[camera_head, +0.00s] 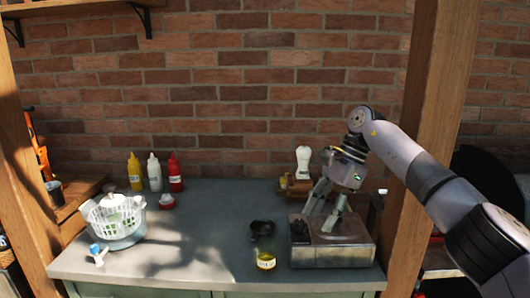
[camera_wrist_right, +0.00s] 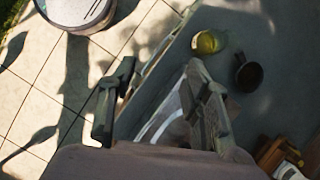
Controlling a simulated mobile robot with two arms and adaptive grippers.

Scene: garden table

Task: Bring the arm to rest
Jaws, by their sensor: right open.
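My right arm (camera_head: 420,185) comes in from the right in the head view, bent at the wrist, with its gripper (camera_head: 322,212) pointing down over a metal box (camera_head: 350,255) at the right of the counter. In the right wrist view the two fingers of this gripper (camera_wrist_right: 157,98) stand apart and appear to hold nothing. A pale, shiny surface shows beyond the gap between them. Whether the fingertips touch the box cannot be told. My left gripper is not in view.
A white basket (camera_head: 115,215) and mustard (camera_head: 135,172), white (camera_head: 154,173) and red (camera_head: 175,174) bottles are farther left. A wooden post (camera_head: 435,100) stands close to my arm. The counter's middle (camera_head: 205,215) is clear.

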